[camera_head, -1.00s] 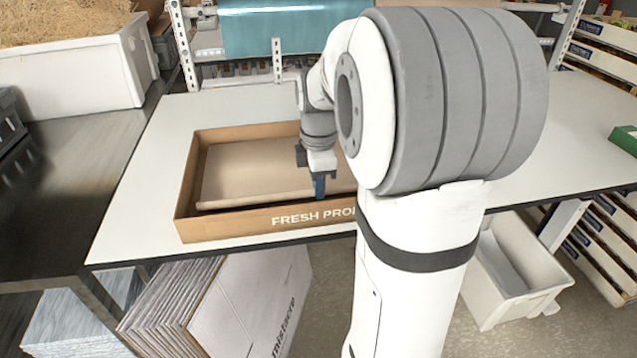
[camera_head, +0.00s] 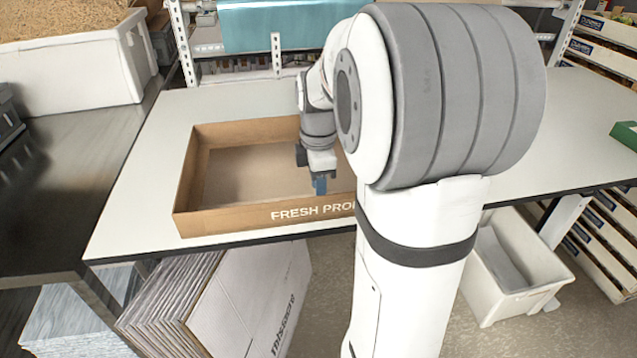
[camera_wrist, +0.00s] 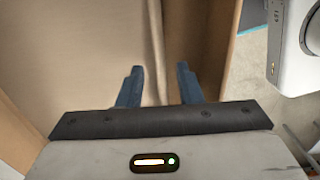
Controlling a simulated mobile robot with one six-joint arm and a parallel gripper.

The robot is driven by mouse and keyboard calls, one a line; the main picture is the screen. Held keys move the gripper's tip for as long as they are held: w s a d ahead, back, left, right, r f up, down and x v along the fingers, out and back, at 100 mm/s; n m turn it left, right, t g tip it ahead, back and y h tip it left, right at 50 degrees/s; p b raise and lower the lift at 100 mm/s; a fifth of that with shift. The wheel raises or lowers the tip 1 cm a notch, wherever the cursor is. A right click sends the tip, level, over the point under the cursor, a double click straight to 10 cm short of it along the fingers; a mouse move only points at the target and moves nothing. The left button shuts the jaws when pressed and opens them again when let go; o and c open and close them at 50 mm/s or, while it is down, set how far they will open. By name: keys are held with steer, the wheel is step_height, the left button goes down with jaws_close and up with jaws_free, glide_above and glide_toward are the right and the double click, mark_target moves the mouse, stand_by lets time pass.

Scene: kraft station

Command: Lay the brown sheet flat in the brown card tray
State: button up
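The brown card tray (camera_head: 240,217), printed FRESH PRO… on its near wall, stands on the pale table. The brown sheet (camera_head: 250,178) appears to lie low on the tray's floor, close to it in colour, so its outline is hard to tell. In the wrist view the sheet (camera_wrist: 95,55) fills the left and middle, with a crease or edge running between my fingers. My gripper (camera_wrist: 158,72) is open, fingers apart, with nothing clearly held. In the head view my gripper (camera_head: 320,186) points down inside the tray near its front wall. My arm hides the tray's right part.
The pale table (camera_head: 140,190) is clear left of the tray. A white bin (camera_head: 70,60) stands on the dark counter at left. A green box (camera_head: 625,137) is at the far right. A post (camera_head: 277,55) rises behind the tray.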

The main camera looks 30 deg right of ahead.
step_height(320, 180, up, 8)
steer(key=shift+p, duration=0.3)
stand_by(0.3)
steer(key=s+a+f+m+t+p, duration=0.1)
steer(key=s+a+f+m, duration=0.2)
steer(key=s+a+m, duration=0.2)
steer(key=s+a+f+m+t, duration=0.1)
steer(key=s+a+f+m, duration=0.2)
steer(key=s+a+m, duration=0.3)
steer(key=s+m, duration=0.3)
steer(key=shift+s+a+m+t+p, duration=0.15)
steer(key=shift+s+m+t+p, duration=0.15)
steer(key=shift+m+p, duration=0.1)
